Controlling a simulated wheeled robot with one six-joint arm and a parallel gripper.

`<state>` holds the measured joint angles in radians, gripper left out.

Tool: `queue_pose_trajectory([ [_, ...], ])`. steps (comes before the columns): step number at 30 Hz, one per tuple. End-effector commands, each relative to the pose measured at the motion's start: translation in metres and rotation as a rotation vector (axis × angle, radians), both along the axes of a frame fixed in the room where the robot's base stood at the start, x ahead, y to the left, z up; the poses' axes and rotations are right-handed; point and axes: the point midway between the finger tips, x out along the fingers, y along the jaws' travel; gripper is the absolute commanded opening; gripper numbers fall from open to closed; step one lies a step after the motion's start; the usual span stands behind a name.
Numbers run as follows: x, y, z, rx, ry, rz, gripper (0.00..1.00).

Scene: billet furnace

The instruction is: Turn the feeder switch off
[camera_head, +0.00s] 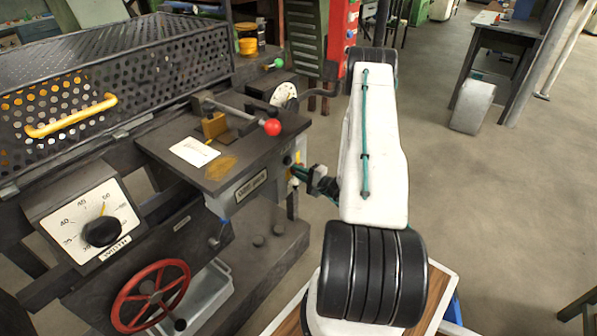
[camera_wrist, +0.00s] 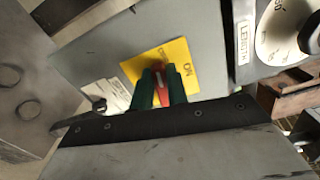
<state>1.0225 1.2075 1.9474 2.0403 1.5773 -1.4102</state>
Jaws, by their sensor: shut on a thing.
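The feeder switch is a red handle (camera_wrist: 159,84) on a yellow plate (camera_wrist: 182,58). The plate is fixed to a grey panel (camera_wrist: 100,50) and carries the word ON at its right; a second label near its top edge is hard to read. My gripper (camera_wrist: 161,90) has its two green fingers shut on the red handle, one on either side, hiding much of it. In the head view my gripper (camera_head: 305,173) reaches the right side of the dark machine table, and the switch is mostly hidden there.
A dial marked LENGTH (camera_wrist: 285,30) lies right of the panel in the wrist view. In the head view, a lever with a red ball (camera_head: 272,127), a red handwheel (camera_head: 150,297) and a perforated cage (camera_head: 120,85) are on the machine. Open floor (camera_head: 480,200) lies to the right.

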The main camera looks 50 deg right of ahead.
Motion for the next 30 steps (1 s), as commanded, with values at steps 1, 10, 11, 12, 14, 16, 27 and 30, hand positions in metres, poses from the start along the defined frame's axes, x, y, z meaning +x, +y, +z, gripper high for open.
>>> queue_pose_trajectory([
  [1, -0.0008, 0.0006, -0.0015, -0.026, -0.001, -0.001, 0.0],
  [10, -0.001, 0.0009, -0.0042, -0.152, -0.01, -0.001, 0.0],
  [11, -0.001, 0.0009, -0.0044, -0.159, -0.01, -0.001, 0.0],
  [12, -0.001, 0.0009, -0.0045, -0.167, -0.011, -0.001, 0.0],
  [14, -0.001, 0.0009, -0.0048, -0.175, -0.012, -0.001, 0.0],
  [16, -0.0011, 0.0009, -0.0049, -0.181, -0.012, -0.001, 0.0],
  [27, -0.0012, 0.0009, -0.0052, -0.186, -0.012, 0.0, 0.0],
  [30, -0.0011, 0.0009, -0.0052, -0.186, -0.012, 0.0, 0.35],
])
